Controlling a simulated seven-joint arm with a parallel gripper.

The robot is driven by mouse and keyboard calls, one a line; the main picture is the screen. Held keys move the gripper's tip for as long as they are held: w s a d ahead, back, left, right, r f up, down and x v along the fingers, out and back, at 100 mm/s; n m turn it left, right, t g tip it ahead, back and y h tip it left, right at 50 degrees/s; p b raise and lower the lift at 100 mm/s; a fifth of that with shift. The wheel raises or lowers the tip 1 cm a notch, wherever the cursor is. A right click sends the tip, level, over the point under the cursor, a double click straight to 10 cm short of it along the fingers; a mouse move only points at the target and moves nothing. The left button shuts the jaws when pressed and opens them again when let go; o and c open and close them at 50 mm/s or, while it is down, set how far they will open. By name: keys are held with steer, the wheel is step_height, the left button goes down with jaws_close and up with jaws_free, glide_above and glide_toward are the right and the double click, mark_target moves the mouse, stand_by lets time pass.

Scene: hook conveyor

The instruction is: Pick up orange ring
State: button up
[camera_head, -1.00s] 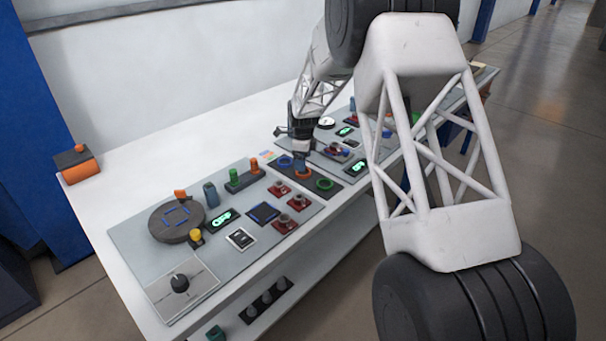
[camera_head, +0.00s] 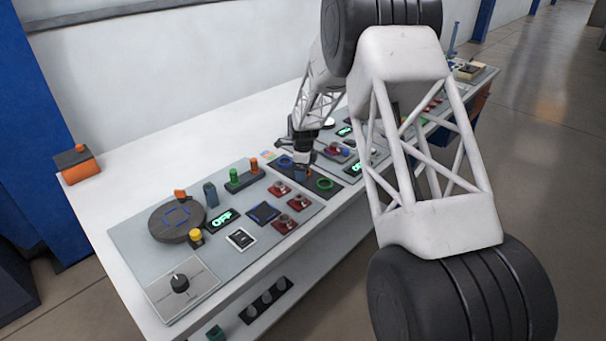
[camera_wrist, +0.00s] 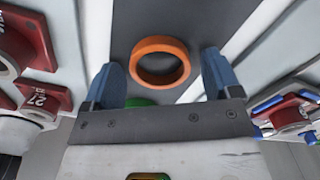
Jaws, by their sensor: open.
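The orange ring (camera_wrist: 160,62) lies flat on a dark grey board (camera_wrist: 191,22) in the wrist view. My gripper (camera_wrist: 162,66) is open, with one blue finger on each side of the ring and nothing held. The ring appears between the fingertips, slightly beyond them; I cannot tell the height gap. In the head view my gripper (camera_head: 303,167) is over the board, and it hides most of the orange ring. A green ring (camera_head: 324,184) and a blue ring (camera_head: 285,161) lie on the same board, on either side of it.
Red blocks (camera_head: 280,188) stand left of the board, next to a black pad (camera_head: 263,212). Green and orange pegs (camera_head: 242,178) rise behind them. A round dark turntable (camera_head: 176,222) is farther left. More panel parts stand right of the board.

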steer(key=c, duration=1)
step_height(320, 180, up, 10)
stand_by(0.4)
steer(key=shift+s, duration=0.1)
stand_by(0.5)
steer(key=shift+n, duration=0.3)
steer(key=s, duration=0.5)
steer(key=s+a+f, duration=0.1)
steer(key=s, duration=1)
steer(key=shift+s+a+f, duration=0.15)
steer(key=shift+a+f, duration=0.15)
steer(key=shift+a, duration=0.1)
